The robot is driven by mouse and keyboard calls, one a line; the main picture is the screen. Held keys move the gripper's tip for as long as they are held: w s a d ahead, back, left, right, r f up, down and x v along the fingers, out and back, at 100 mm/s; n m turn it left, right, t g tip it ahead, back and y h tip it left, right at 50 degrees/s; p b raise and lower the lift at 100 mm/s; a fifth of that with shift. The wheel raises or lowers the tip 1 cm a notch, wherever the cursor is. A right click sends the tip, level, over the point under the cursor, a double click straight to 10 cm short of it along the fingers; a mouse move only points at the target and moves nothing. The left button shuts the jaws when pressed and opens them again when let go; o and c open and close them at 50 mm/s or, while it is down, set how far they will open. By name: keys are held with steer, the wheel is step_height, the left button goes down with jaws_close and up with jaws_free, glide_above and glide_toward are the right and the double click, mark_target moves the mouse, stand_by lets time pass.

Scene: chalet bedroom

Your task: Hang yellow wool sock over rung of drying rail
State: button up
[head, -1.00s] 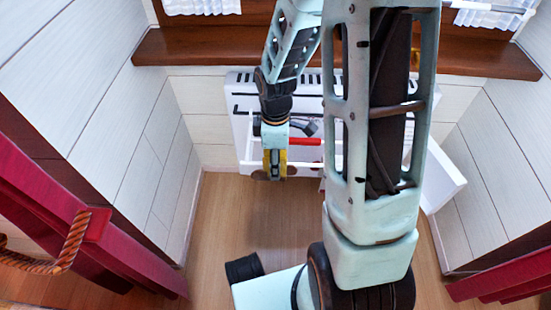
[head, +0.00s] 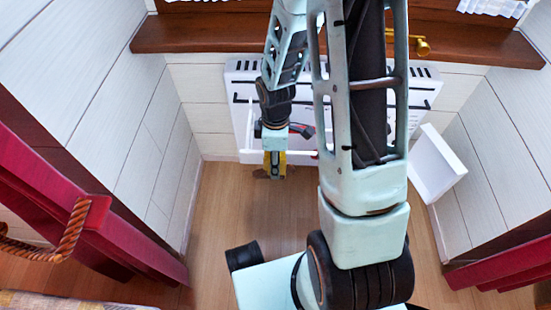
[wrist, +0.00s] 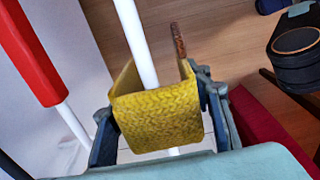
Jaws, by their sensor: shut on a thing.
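The yellow wool sock (wrist: 160,118) has a knitted texture. In the wrist view it is bent like a channel, with its near panel across a white rung (wrist: 138,45) and its sides reaching away along both sides of that rung. Whether it touches the rung is unclear. My gripper (wrist: 160,125) is shut on the sock, with a dark finger at each side. In the head view my gripper (head: 274,172) points down at the front of the white drying rail (head: 243,110). A narrow rust-brown strip stands beyond the sock in the wrist view.
A red piece (wrist: 30,50) sits on a neighbouring white bar, left of the sock in the wrist view. A white panel (head: 440,165) juts out at right. A brown wooden sill (head: 200,33) runs above the rail. The wooden floor (head: 225,210) below is clear.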

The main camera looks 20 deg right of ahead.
stand_by(0.3)
steer(key=o, duration=1.2)
steer(key=shift+o, duration=0.2)
step_height(320, 180, up, 12)
